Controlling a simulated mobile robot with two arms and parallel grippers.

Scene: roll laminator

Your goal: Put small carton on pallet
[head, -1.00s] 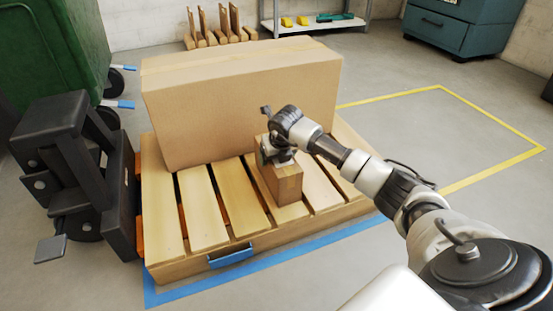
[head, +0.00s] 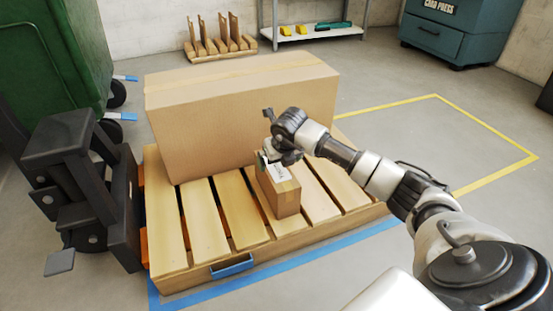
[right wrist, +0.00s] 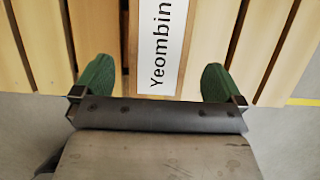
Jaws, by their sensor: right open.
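The small carton (head: 286,198) is a brown box standing upright on the slats of the wooden pallet (head: 205,235), in front of the large carton. A white label reading "Yeombin" is on its top; the label also shows in the right wrist view (right wrist: 160,45). My right gripper (head: 272,160) is open just above the carton's top. In the right wrist view its green fingertips (right wrist: 158,82) are spread wide on either side of the carton, with gaps. Its exact height over the carton is hard to tell. My left gripper is not in view.
A large carton (head: 240,115) fills the pallet's back. A black machine part (head: 75,190) stands at the pallet's left, near a green bin (head: 50,50). A wooden rack (head: 222,45), a shelf (head: 315,36) and a teal cabinet (head: 455,35) stand behind. Yellow-taped floor at right is clear.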

